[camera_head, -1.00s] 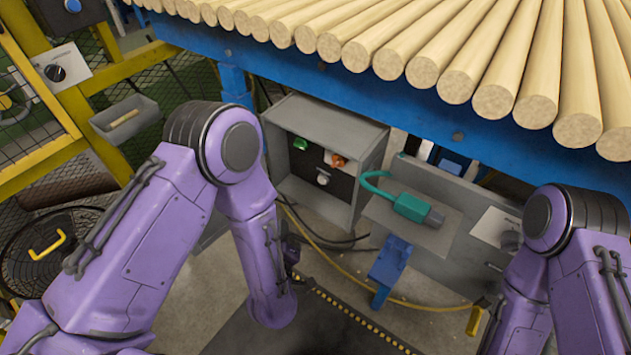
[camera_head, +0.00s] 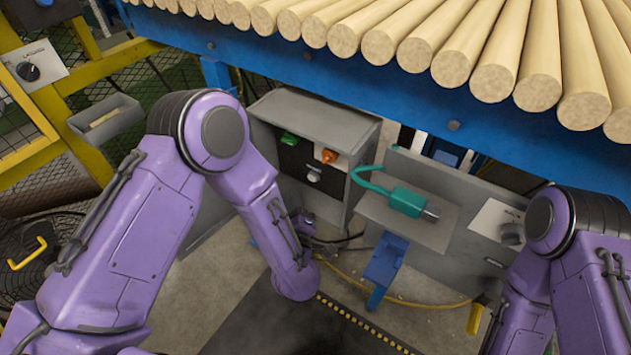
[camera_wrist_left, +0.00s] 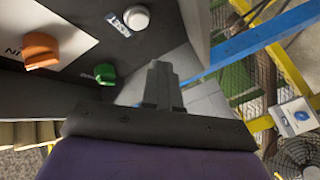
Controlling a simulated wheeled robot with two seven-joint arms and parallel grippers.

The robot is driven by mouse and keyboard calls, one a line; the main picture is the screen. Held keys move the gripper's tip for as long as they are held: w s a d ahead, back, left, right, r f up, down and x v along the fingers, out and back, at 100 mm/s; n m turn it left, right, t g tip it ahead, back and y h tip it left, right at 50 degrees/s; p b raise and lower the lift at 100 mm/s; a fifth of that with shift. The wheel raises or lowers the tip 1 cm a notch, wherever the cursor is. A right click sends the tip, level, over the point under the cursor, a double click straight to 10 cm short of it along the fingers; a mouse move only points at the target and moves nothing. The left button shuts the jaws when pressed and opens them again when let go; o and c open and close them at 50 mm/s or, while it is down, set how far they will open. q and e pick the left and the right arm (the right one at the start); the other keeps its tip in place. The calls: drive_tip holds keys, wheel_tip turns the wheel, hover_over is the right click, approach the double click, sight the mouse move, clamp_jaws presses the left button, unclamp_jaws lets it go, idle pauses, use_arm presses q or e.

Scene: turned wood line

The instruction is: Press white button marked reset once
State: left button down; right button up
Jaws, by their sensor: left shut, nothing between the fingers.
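The white button (camera_head: 313,176) is a round knob on the dark panel (camera_head: 296,160) inside the grey box. It also shows in the left wrist view (camera_wrist_left: 137,17), with a small label (camera_wrist_left: 118,25) beside it that I cannot read. The green button (camera_head: 289,138) and orange knob (camera_head: 330,156) share the panel. My left gripper (camera_wrist_left: 159,70) is shut and empty in the left wrist view, apart from the white button. In the head view, my left forearm largely hides that gripper. My right arm shows at the right, but its gripper is out of view.
A blue frame with wooden rods (camera_head: 470,55) overhangs the box. A teal padlock-like object (camera_head: 404,200) lies on a grey shelf right of the box. Cables (camera_head: 345,240) run below it. A yellow fence (camera_head: 80,105) with a grey tray (camera_head: 104,118) stands left.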

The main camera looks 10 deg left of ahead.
sight(313, 177)
use_arm(q)
drive_tip(key=shift+w+d, duration=0.35)
drive_tip(key=shift+w, duration=0.55)
drive_tip(key=shift+w+d, duration=0.3)
drive_tip(key=shift+w, duration=0.55)
idle(0.7)
drive_tip(key=shift+w+d, duration=0.15)
drive_tip(key=shift+w, duration=0.4)
drive_tip(key=shift+w+d+b, duration=0.15)
drive_tip(key=shift+w+b, duration=0.15)
drive_tip(key=shift+w, duration=0.05)
idle(0.3)
idle(0.4)
drive_tip(key=shift+s+a+p, duration=0.3)
drive_tip(key=shift+s+p, duration=0.05)
drive_tip(key=shift+s, duration=0.4)
